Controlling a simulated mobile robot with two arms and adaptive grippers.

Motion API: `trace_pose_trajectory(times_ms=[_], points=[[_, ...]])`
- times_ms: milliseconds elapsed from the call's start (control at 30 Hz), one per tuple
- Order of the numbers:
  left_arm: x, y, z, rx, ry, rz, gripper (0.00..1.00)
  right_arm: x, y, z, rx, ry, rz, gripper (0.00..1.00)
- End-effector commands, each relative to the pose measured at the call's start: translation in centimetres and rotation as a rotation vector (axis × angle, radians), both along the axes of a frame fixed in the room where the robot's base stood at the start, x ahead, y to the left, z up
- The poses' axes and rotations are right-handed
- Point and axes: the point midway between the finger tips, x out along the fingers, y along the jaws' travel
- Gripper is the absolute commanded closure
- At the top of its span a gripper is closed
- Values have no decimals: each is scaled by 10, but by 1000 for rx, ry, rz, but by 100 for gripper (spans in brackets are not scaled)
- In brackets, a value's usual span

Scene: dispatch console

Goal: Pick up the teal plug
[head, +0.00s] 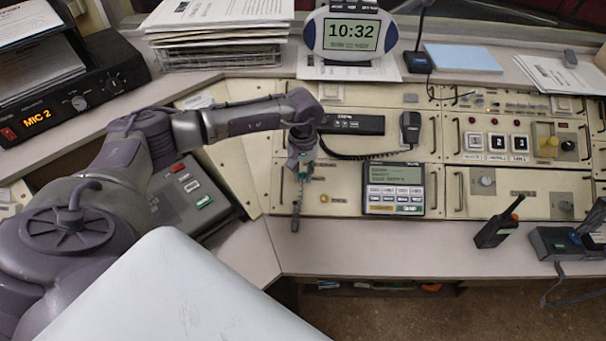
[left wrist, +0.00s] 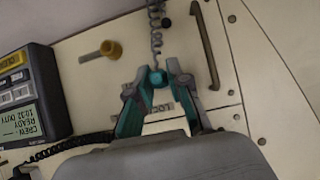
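My left gripper (head: 302,171) reaches down over the console's left-middle panel in the head view. In the left wrist view its two teal-padded fingers (left wrist: 157,82) close in on the small teal plug (left wrist: 157,77), which sits between the fingertips. It seems touched from both sides. In the head view the plug is small and largely hidden by the fingers. My right gripper is in no view.
A yellow knob (left wrist: 112,48) and a dark handle (left wrist: 206,45) flank the gripper on the panel. A display unit (head: 394,189) stands to its right. A handset (head: 410,128) with a coiled cord is behind. A radio (head: 497,226) stands farther right.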

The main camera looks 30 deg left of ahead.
Motion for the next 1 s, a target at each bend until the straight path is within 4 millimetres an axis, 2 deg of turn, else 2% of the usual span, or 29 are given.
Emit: trace_pose_trajectory(times_ms=[433,567,667,1000], points=[[1,1,6,-1,-3,1,100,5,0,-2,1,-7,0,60],[2,1,20,2,-8,2,100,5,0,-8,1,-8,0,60],[3,1,38,0,-10,1,100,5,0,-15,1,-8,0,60],[3,-74,83,-1,-8,-6,100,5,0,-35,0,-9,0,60]])
